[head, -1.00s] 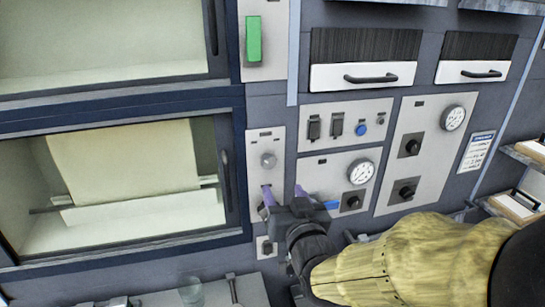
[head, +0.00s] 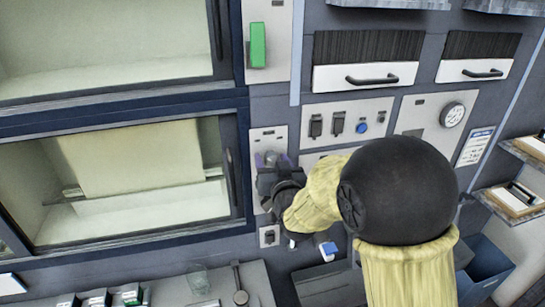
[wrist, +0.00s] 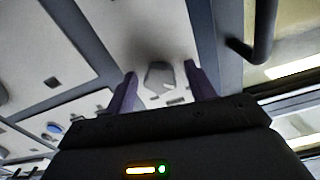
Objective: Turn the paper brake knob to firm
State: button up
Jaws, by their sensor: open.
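A pale grey knob (head: 271,157) sits on a narrow light panel (head: 279,137) beside the lower window; the labels are too small to read. In the wrist view the knob (wrist: 159,76) shows ahead, between the purple fingertips. My gripper (head: 272,160) is open, with one finger on either side of the knob in the head view. The wrist view also shows my gripper (wrist: 160,73) empty. I cannot tell whether the fingers touch the knob. The knob's pointer and setting are not readable.
A lower window (head: 130,160) with a pale sheet inside and a dark handle (head: 231,182) lies left of the panel. A green switch (head: 257,45) is above. A switch panel (head: 345,118) and gauge (head: 452,114) are to the right. A bench with small items (head: 200,284) is below.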

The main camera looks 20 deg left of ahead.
jog(key=c, duration=1)
